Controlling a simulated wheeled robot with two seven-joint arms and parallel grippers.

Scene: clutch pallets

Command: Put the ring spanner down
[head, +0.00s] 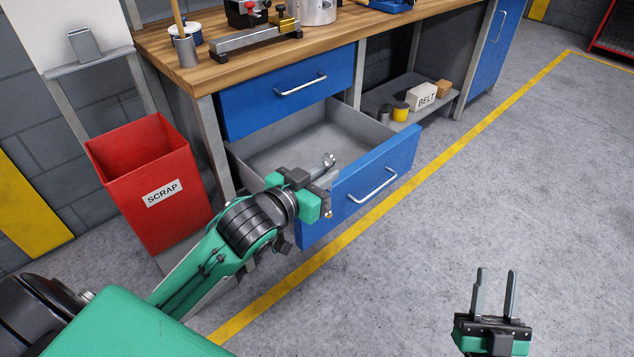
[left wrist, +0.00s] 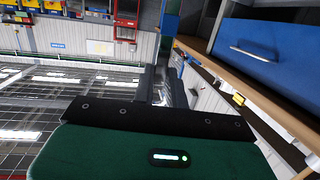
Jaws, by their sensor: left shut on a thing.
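The ring spanner (head: 328,160) is a small silver tool with a ring end that shows just past my left gripper. My left gripper (head: 318,184) is shut on it, above the open lower drawer close to its blue front. Much of the spanner is hidden by the gripper. In the left wrist view, a shiny metal piece (left wrist: 162,92) shows between the dark fingers; I cannot tell how much of it is the spanner. The open drawer (head: 290,150) has a grey inside that looks empty where visible. My right gripper (head: 497,280) is open and empty over the floor at lower right.
A wooden workbench (head: 350,30) carries tools and a cup along its top. The blue upper drawer (head: 265,97) is shut. A red scrap bin (head: 180,205) stands left of the drawers. A low shelf (head: 440,103) holds a belt box. The floor at right is clear.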

